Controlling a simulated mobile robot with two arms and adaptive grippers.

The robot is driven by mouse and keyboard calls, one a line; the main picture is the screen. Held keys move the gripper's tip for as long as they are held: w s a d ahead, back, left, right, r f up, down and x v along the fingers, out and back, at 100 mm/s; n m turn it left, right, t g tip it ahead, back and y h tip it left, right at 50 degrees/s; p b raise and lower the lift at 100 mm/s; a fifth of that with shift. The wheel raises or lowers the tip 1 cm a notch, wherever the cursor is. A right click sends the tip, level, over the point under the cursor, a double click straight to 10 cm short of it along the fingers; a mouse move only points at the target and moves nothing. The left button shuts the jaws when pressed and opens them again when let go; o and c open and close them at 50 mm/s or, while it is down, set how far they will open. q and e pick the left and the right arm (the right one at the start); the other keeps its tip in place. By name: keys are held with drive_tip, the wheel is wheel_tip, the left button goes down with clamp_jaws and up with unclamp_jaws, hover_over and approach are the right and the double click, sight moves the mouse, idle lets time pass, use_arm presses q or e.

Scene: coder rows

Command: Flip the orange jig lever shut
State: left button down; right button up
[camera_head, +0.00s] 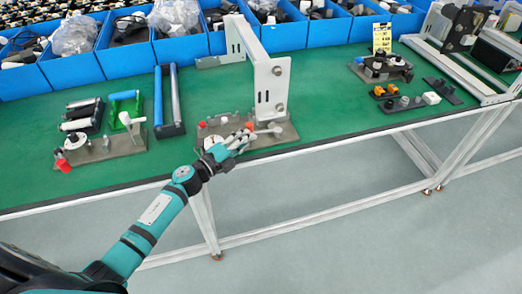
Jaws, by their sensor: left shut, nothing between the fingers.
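My left gripper (240,140) reaches in from the lower left and is shut with nothing in it. It is over the front of the middle jig (285,134), a grey-brown plate with a pale round part and a pale lever-like part. A small orange-red tip (249,126) shows right beside my fingertips; whether they touch I cannot tell. My gripper hides part of this jig. A second jig (122,146) at the left carries a red-orange tip (63,165) near the table's front edge and a white upright handle (126,119). My right gripper is out of view.
A grey upright bracket (270,85) stands behind the middle jig. A dark rack with blue rollers (168,115) stands to its left. Blue bins (75,70) line the back.

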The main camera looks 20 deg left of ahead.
use_arm(q)
drive_tip(key=shift+w+a, duration=0.25)
drive_tip(key=shift+w, duration=0.05)
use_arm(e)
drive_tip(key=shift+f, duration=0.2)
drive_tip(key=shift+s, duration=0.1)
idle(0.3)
